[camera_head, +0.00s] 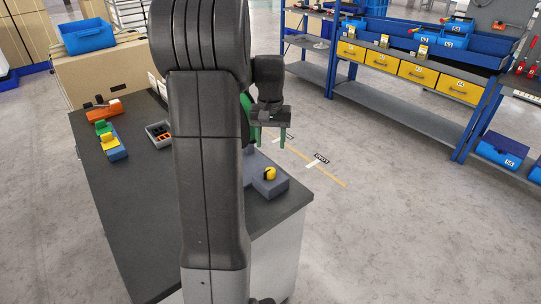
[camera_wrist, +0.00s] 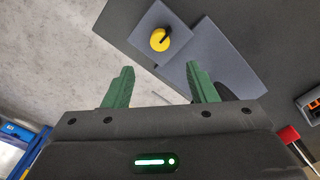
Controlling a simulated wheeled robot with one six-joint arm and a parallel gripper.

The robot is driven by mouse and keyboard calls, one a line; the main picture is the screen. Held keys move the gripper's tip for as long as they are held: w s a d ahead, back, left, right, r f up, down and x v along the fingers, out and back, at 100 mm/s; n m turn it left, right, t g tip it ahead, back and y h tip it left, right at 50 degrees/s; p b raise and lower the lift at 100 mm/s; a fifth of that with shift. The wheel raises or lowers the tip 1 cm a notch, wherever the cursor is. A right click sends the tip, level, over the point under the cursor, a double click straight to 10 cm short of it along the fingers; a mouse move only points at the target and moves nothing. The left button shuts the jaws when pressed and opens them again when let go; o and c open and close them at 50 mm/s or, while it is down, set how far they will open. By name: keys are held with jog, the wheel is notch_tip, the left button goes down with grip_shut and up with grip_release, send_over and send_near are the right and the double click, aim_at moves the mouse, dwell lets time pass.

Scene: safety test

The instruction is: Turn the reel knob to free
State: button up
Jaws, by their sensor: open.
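The reel knob (camera_head: 269,173) is a round yellow knob with a dark pointer, on a grey-blue block (camera_head: 272,187) at the right corner of the dark workbench. In the wrist view the yellow knob (camera_wrist: 160,39) shows at the upper middle, with its dark pointer directed to the upper right. My gripper (camera_head: 270,140) has two green fingers and hangs above and behind the block. The fingers (camera_wrist: 160,85) are apart with nothing between them, and the knob lies beyond the tips. Any "free" marking cannot be read.
On the dark workbench (camera_head: 135,205) stand a yellow, green and blue part (camera_head: 111,142), an orange tool (camera_head: 103,110) and a small grey bin (camera_head: 158,134). My arm hides the bench's middle. A blue shelf rack (camera_head: 400,75) with drawers stands across open floor.

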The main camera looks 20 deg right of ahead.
aim_at(270, 169)
jog(key=shift+r, duration=1.45)
notch_tip(270, 169, down, 14)
jog(key=shift+p, duration=0.3)
jog(key=shift+r, duration=0.1)
